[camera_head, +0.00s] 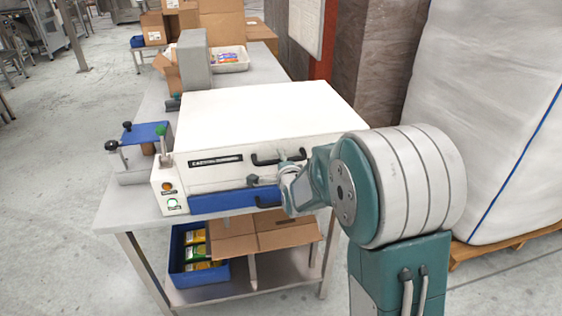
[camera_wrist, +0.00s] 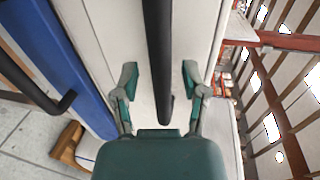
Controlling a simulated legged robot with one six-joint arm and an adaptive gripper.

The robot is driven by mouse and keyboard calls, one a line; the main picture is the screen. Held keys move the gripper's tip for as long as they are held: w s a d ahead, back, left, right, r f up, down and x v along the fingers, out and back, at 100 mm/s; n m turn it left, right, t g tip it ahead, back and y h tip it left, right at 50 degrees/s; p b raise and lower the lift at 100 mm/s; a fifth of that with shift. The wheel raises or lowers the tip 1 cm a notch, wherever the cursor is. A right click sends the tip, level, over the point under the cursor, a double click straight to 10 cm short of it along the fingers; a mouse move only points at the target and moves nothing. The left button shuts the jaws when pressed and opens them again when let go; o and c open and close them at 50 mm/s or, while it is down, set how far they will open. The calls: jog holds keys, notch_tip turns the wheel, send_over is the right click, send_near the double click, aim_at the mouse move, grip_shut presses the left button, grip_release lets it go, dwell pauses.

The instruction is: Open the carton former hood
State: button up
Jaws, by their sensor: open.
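The carton former (camera_head: 255,110) is a white box on a grey table, its broad hood lid lying flat and closed. A black bar handle (camera_head: 268,160) is on the hood's front face. It also shows in the wrist view (camera_wrist: 158,40), running between the two fingers. My gripper (camera_head: 267,171) is at the front of the machine, partly hidden by my wrist. In the wrist view my gripper (camera_wrist: 160,82) is open, with one finger on each side of the handle and visible gaps between. Whether either finger touches it I cannot tell.
A blue front panel (camera_head: 225,202) with its own black handle (camera_wrist: 45,92) lies below the hood. A blue-topped clamp fixture (camera_head: 145,133) stands left, a grey box-shaped unit (camera_head: 194,60) behind. A large white bulk bag (camera_head: 485,120) stands right. Floor is open at left.

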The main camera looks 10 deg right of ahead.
grip_shut()
